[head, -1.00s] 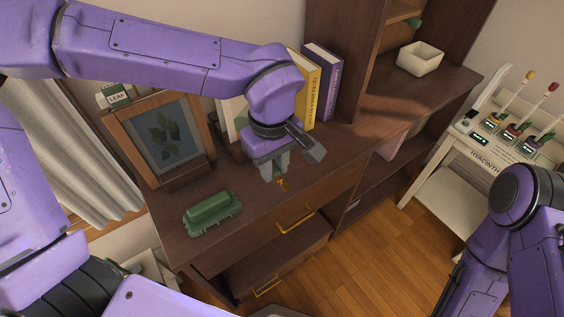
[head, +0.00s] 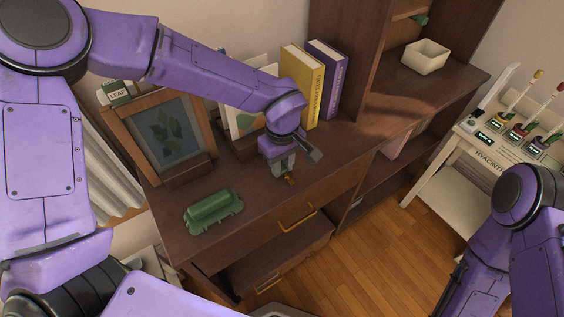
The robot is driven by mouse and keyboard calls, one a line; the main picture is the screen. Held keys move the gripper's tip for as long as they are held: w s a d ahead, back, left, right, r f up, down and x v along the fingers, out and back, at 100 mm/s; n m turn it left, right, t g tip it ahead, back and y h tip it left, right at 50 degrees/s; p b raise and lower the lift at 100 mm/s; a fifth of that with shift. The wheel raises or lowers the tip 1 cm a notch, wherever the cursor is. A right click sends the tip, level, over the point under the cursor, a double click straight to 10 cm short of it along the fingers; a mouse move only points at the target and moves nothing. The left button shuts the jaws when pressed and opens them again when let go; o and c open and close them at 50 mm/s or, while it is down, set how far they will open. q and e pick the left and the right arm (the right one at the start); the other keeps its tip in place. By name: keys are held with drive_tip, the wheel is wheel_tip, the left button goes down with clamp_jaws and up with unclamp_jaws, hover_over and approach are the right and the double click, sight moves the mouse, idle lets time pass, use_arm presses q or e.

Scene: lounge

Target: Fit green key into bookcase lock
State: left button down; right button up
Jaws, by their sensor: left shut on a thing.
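My left gripper (head: 284,173) is shut and points down over the front part of the dark wood cabinet top (head: 255,205). A small brass-coloured piece (head: 290,180) shows at its fingertips; I take it for part of the green key, whose body is hidden by the fingers. The dark wood bookcase (head: 345,60) rises at the back right of this top. A small green piece (head: 420,19) shows on the bookcase near the top edge; I cannot tell whether it is the lock. My right arm is at the lower right, and its gripper is out of the frame.
A green lidded case (head: 213,210) lies left of the gripper. A framed leaf picture (head: 170,140), a yellow book (head: 303,85) and a purple book (head: 327,75) stand behind. A white bowl (head: 425,57) sits right. A white plant table (head: 450,190) stands beyond a floor gap.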

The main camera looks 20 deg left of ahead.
use_arm(q)
drive_tip(key=c, duration=0.9)
unclamp_jaws()
drive_tip(key=shift+w, duration=0.1)
wheel_tip(320, 180, up, 12)
drive_tip(key=p, duration=0.1)
drive_tip(key=shift+r, duration=0.2)
